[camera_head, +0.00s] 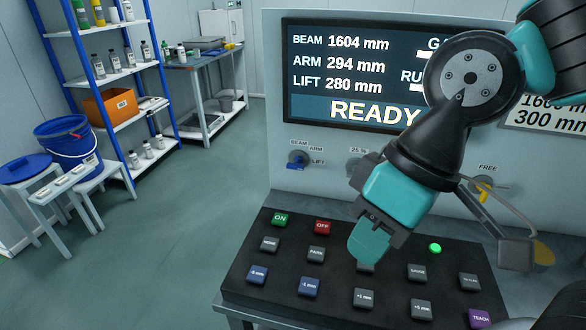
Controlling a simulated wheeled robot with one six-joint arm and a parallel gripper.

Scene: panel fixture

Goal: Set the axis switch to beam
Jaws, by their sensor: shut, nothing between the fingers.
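The axis switch (298,160) is a small rotary knob with a blue grip on the upright panel, below the left part of the display. BEAM, ARM and LIFT are lettered around its top and right side. Its grip is too small to read which label it points to. My gripper (368,243) is shut and empty, with teal fingers pointing down over the sloping button console. It is to the right of the switch and lower in the picture, apart from it. My gripper and wrist hide parts of the panel and one button.
The display (345,75) reads BEAM 1604 mm, ARM 294 mm, LIFT 280 mm and READY. A second knob (354,168) marked 25 % is partly hidden by my wrist. A yellow-handled FREE switch (484,190) is at right. The console (240,287) carries several buttons.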

